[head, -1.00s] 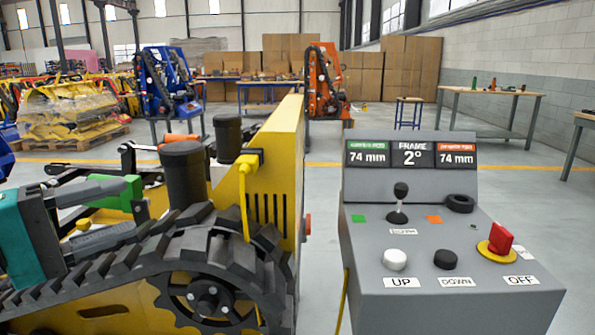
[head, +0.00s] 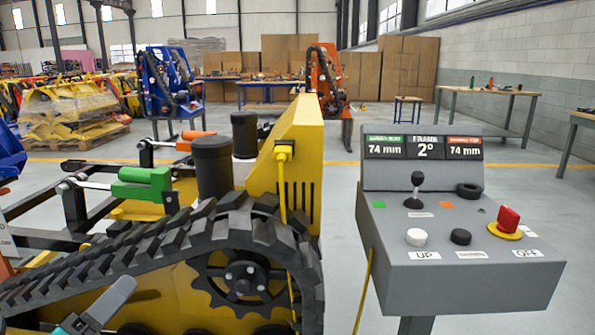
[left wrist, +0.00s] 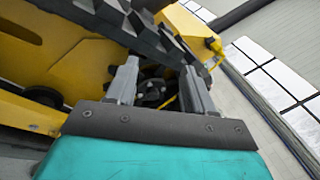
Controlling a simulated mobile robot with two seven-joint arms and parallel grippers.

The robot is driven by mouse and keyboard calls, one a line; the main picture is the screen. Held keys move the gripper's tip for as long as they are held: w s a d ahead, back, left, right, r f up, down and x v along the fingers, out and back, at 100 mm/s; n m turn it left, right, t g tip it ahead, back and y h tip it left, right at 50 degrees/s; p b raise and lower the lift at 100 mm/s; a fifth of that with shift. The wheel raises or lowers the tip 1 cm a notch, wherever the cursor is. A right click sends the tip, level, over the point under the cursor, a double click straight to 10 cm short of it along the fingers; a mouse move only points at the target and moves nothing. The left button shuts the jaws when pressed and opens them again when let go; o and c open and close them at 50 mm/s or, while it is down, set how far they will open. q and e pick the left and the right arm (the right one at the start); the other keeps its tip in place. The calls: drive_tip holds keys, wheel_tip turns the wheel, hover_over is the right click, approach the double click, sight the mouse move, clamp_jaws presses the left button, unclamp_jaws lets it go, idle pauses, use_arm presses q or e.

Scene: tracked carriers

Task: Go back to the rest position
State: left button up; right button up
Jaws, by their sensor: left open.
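My left gripper (head: 108,304) shows at the lower left of the head view, with a grey finger and a bit of teal body, low in front of the carrier's black track (head: 160,245). In the left wrist view its two grey fingers (left wrist: 160,88) stand apart with nothing held between them. Behind them are the yellow carrier body and track. The yellow tracked carrier (head: 300,135) fills the left of the head view. A grey control console (head: 470,285) stands to its right, with a joystick, buttons and a red knob. My right gripper is not in view.
A green-sleeved rod (head: 142,183) and an orange-sleeved rod (head: 196,140) lie behind the track. A yellow cable (head: 284,180) hangs on the carrier, and another runs beside the console. Worktables and cardboard stacks stand far back. Grey floor is open behind the console.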

use_arm(q)
drive_tip(key=s+d+f+n+g+y, duration=0.2)
drive_tip(key=f+n, duration=0.6)
drive_tip(key=n, duration=0.1)
drive_tip(key=s+d+f+n+g+y, duration=0.2)
drive_tip(key=s+f+n, duration=0.1)
drive_tip(key=f+n, duration=0.55)
drive_tip(key=s+d+f+n+g+h, duration=0.1)
drive_tip(key=s+d+f+n+g, duration=0.3)
drive_tip(key=s+d+f+n, duration=0.45)
drive_tip(key=a+r+n+y+p, duration=0.1)
drive_tip(key=a+r+p, duration=0.2)
drive_tip(key=r+p, duration=0.8)
drive_tip(key=p, duration=0.4)
drive_tip(key=shift+w+a+r, duration=0.15)
drive_tip(key=shift+w+r, duration=0.05)
drive_tip(key=shift+w, duration=0.15)
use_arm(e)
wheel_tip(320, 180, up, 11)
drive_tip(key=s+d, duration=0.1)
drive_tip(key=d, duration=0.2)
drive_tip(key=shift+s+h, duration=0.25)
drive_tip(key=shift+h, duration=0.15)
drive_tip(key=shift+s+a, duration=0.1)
